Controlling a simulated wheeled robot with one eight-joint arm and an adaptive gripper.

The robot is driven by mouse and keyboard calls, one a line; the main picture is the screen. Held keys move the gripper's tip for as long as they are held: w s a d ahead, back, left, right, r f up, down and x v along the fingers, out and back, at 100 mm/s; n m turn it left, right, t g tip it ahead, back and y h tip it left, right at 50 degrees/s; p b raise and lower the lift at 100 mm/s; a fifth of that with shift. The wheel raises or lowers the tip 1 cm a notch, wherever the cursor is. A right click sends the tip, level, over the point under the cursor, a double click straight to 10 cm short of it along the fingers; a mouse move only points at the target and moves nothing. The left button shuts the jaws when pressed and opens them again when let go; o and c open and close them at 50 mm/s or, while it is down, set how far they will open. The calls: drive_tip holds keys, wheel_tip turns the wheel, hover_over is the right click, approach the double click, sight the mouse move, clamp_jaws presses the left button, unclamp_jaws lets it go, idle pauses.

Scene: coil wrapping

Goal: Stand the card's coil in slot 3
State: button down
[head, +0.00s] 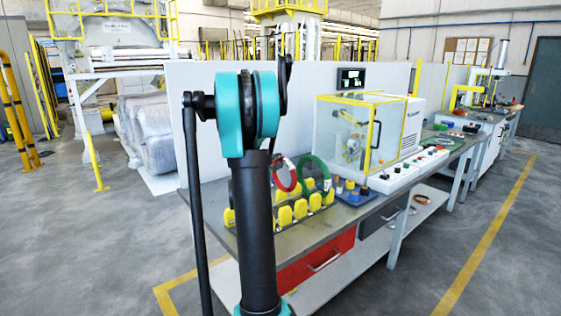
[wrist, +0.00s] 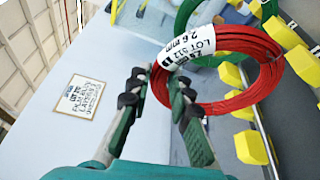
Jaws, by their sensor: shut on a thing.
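A red coil (wrist: 245,102) with a white label reading 2.6 mm and a LOT number is in the wrist view. My gripper (wrist: 158,95) is shut on the left part of its ring. In the head view the red coil (head: 294,179) shows above the yellow blocks beside my arm, and my arm hides the gripper. A framed card (wrist: 80,97) with dark writing is on the pale panel in the wrist view; its text is too small to read surely. Yellow slot blocks (head: 300,209) stand in rows on the bench. The slot numbers cannot be read.
A green coil (head: 328,172) stands among the blocks, just right of the red one; it also shows in the wrist view (wrist: 184,18). A blue base with pegs (head: 352,193) and a yellow-framed clear enclosure (head: 388,135) stand farther right on the bench. The pale panel (head: 222,100) rises behind.

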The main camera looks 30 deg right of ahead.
wheel_tip(320, 180, down, 9)
idle(1.1)
drive_tip(key=shift+f, duration=0.45)
idle(0.8)
drive_tip(key=c, duration=1.3)
unclamp_jaws()
drive_tip(key=shift+s+a, duration=0.1)
drive_tip(key=v, duration=1.2)
drive_tip(key=shift+r, duration=0.1)
